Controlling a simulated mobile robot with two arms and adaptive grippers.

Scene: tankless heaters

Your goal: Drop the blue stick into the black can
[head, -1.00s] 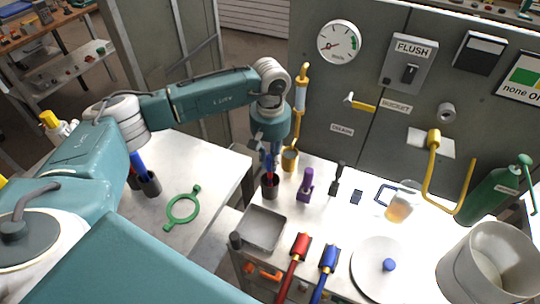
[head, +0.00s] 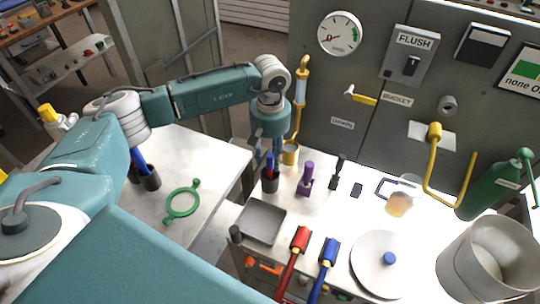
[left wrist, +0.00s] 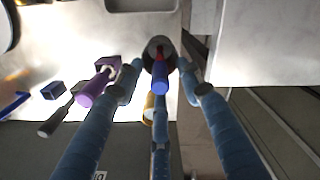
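A black can (head: 270,185) stands on the white bench below my left gripper (head: 268,160); it also shows in the left wrist view (left wrist: 151,47). A blue stick (left wrist: 160,80) stands upright with its lower end at the can's mouth, and a red stick (left wrist: 160,52) shows beside it. The can's floor is hidden. My right gripper is out of view.
A grey tray (head: 262,222) lies in front. A green ring (head: 182,203) lies on the left table. The grey wall panel (head: 370,120) stands behind.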

